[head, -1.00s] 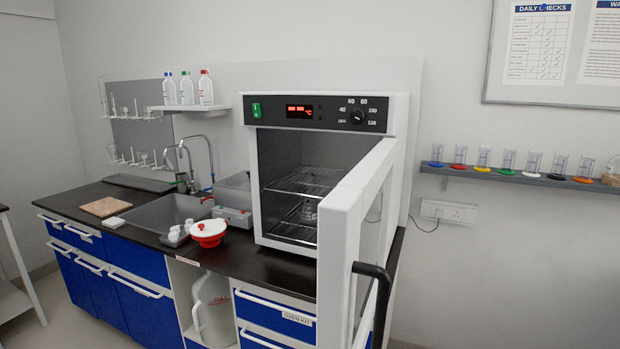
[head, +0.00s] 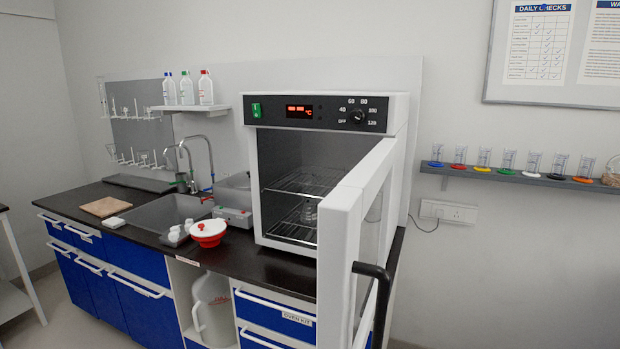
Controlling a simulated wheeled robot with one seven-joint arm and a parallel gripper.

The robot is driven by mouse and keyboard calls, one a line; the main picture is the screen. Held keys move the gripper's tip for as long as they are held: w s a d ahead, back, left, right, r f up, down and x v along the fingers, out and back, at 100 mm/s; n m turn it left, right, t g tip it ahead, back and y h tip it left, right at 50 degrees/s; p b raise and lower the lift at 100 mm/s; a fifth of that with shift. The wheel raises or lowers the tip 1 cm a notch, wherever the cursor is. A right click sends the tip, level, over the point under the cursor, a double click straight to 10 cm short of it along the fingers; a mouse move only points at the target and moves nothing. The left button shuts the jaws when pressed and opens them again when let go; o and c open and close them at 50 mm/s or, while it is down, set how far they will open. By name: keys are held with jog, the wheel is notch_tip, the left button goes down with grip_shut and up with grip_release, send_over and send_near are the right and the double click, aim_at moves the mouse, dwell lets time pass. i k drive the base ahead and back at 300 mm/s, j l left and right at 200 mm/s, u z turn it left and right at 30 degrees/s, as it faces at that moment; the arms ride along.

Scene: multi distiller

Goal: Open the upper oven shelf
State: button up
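The white oven (head: 398,115) stands on the dark worktop in the head view, with its control panel lit red. Its door (head: 338,235) is swung open toward me on the right, with a black handle (head: 381,300). Inside are two wire shelves. The upper oven shelf (head: 306,182) is a wire rack at mid height and appears to sit inside the cavity. The lower shelf (head: 292,230) is near the bottom, with a small, unclear object above it. The door hides the right part of both shelves. My gripper is not in view.
The open door stands out in front of the oven's right side. Blue drawers (head: 275,310) are below. A wall shelf (head: 520,177) holds several cylinders.

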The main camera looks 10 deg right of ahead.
aim_at(320, 196)
jog(key=i+j+u, duration=0.1)
jog(key=i+u, duration=0.25)
jog(key=i+l+u, duration=0.1)
jog(key=i+u, duration=0.25)
jog(key=i, duration=0.25)
jog(key=i+u, duration=0.45)
jog(key=i, duration=0.15)
